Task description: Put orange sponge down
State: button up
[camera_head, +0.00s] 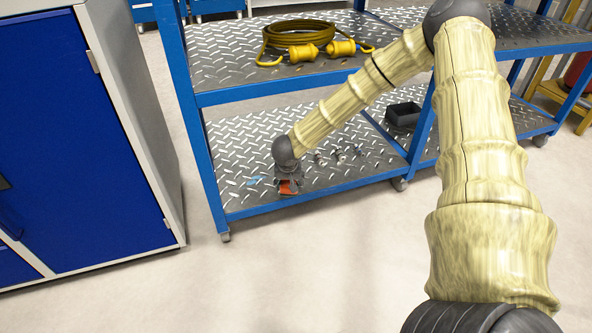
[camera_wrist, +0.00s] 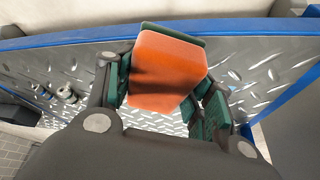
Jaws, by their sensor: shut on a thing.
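The orange sponge (camera_wrist: 165,75), with a dark green layer on its far side, sits between the green-padded fingers of my gripper (camera_wrist: 165,98) in the wrist view. My gripper is shut on it. In the head view, my gripper (camera_head: 288,184) is low over the front part of the lower shelf (camera_head: 330,180) of a blue-framed cart, and the sponge shows there as a small orange patch (camera_head: 287,188). I cannot tell whether the sponge touches the shelf.
Several small metal parts (camera_head: 340,155) lie right of my gripper, and a light blue item (camera_head: 254,181) lies left. A black bin (camera_head: 403,114) stands farther right. The upper shelf (camera_head: 225,65) holds a yellow cable (camera_head: 298,33). A blue cabinet (camera_head: 75,150) stands left.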

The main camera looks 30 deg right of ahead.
jog(key=w+d+b, duration=0.2)
jog(key=w+d, duration=0.1)
jog(key=w+d+f+b, duration=0.1)
jog(key=w+d+b, duration=0.1)
jog(key=w, duration=0.1)
jog(key=w+d+b, duration=0.2)
jog(key=w+d, duration=0.1)
jog(key=shift+w+d+f+b, duration=0.3)
jog(key=shift+f, duration=0.05)
jog(key=shift+w+d+b, duration=0.45)
jog(key=shift+w+d, duration=0.15)
jog(key=shift+w, duration=0.05)
jog(key=shift+w+d+f+b, duration=0.1)
jog(key=shift+f+b, duration=0.1)
jog(key=shift+b, duration=0.15)
notch_tip(320, 180, down, 3)
jog(key=b, duration=0.3)
jog(key=shift+f+p, duration=0.45)
jog(key=shift+p, duration=0.3)
jog(key=o, duration=0.7)
jog(key=shift+f, duration=0.1)
jog(key=shift+c, duration=0.2)
jog(key=o, duration=0.3)
jog(key=shift+f, duration=0.25)
